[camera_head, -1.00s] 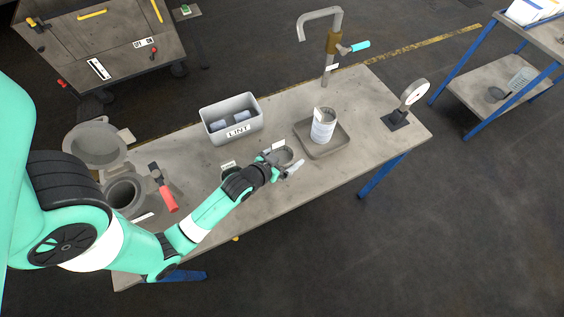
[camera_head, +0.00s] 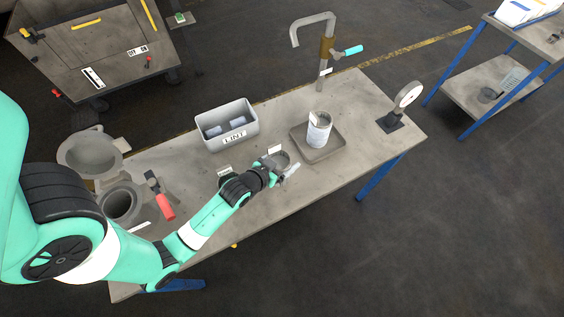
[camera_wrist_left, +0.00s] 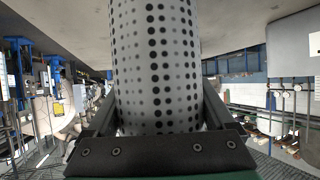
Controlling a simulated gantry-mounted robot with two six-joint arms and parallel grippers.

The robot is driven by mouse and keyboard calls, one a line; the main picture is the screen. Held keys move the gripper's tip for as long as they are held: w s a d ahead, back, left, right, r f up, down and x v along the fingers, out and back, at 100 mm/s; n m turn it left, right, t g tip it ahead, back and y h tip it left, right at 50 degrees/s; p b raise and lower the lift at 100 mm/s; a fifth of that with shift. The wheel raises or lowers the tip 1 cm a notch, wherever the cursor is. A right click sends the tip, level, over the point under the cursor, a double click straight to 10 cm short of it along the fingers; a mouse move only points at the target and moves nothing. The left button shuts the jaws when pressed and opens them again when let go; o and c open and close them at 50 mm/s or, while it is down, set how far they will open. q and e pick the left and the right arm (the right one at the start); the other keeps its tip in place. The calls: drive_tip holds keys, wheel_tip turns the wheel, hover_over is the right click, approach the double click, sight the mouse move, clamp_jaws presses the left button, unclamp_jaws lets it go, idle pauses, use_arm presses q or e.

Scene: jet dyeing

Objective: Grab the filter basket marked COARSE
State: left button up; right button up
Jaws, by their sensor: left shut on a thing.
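My left gripper (camera_head: 284,170) is shut on a grey filter basket (camera_head: 281,159) near the middle of the bench. In the left wrist view the basket (camera_wrist_left: 155,65) is a grey cylinder with rows of dark holes, standing between the two fingers. A small white tag stands at its rim in the head view; its wording is too small to read, so I cannot confirm COARSE. A second dark round item with a white tag (camera_head: 224,169) is partly hidden behind my left wrist. My right gripper is out of view.
A grey LINT bin (camera_head: 227,127) stands behind my gripper. A shallow tray (camera_head: 327,153) holds a white-banded cylinder (camera_head: 318,130). An open round housing (camera_head: 121,203) and a red-handled tool (camera_head: 164,207) lie left.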

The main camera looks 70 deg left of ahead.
sight(286, 155)
use_arm(q)
wheel_tip(286, 155, up, 4)
drive_tip(key=shift+f+p, duration=0.2)
drive_tip(key=shift+p, duration=0.65)
drive_tip(key=s+d+r+p, duration=0.1)
drive_tip(key=d+r+p, duration=0.8)
drive_tip(key=d, duration=0.5)
drive_tip(key=shift+s+r+p, duration=0.2)
drive_tip(key=shift+p, duration=1.05)
